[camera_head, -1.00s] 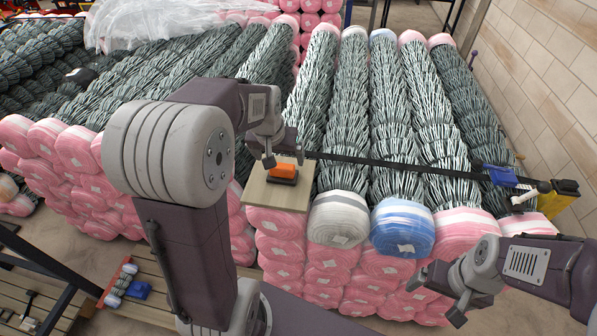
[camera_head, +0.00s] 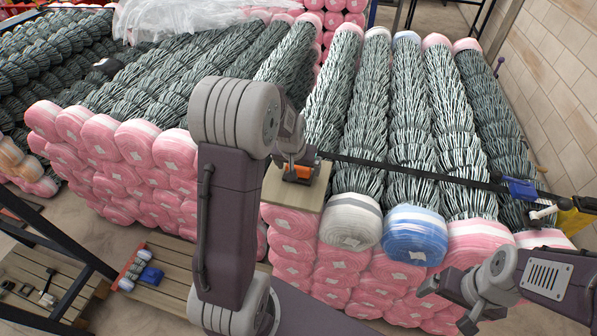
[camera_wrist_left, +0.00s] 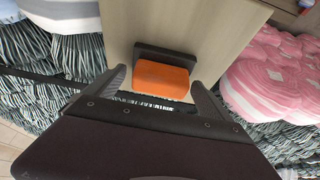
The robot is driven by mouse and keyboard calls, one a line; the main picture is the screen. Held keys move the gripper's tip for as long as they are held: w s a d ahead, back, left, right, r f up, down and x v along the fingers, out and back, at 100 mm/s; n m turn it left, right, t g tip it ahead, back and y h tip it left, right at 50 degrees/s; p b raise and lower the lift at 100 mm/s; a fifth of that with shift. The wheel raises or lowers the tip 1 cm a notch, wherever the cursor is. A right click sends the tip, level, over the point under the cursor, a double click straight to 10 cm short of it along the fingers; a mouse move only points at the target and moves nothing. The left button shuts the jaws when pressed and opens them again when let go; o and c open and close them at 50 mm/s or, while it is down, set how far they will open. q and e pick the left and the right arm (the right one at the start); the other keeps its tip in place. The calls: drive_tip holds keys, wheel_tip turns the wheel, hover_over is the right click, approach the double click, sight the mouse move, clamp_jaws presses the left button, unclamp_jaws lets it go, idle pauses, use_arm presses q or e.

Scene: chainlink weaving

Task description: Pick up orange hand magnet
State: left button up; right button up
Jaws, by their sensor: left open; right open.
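The orange hand magnet (camera_head: 301,169), an orange block on a dark base, lies on a small wooden board (camera_head: 285,196). In the left wrist view the orange magnet (camera_wrist_left: 162,80) lies just beyond and between the fingertips of my left gripper (camera_wrist_left: 163,85), which is open. In the head view my left gripper (camera_head: 298,172) is right over the magnet and partly hides it. I cannot tell whether the fingers touch it. My right gripper (camera_head: 448,305) is open and empty at the lower right, in front of the pink rolls.
The board rests on stacked pink-wrapped rolls (camera_head: 290,250). Long mesh rolls with white (camera_head: 350,222) and blue (camera_head: 415,235) ends lie to its right. A dark bar (camera_head: 410,170) crosses them towards a blue clamp (camera_head: 520,188). A brick wall (camera_head: 560,80) stands at right.

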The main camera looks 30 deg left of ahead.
use_arm(q)
drive_tip(key=shift+s, duration=0.1)
drive_tip(key=c, duration=1.9)
drive_tip(key=shift+o, duration=0.2)
drive_tip(key=shift+r, duration=0.55)
wheel_tip(320, 180, up, 3)
drive_tip(key=w+d+r+b, duration=0.1)
drive_tip(key=d+r, duration=0.6)
drive_tip(key=d, duration=0.4)
drive_tip(key=shift+w+d+b, duration=0.3)
drive_tip(key=shift+w, duration=0.05)
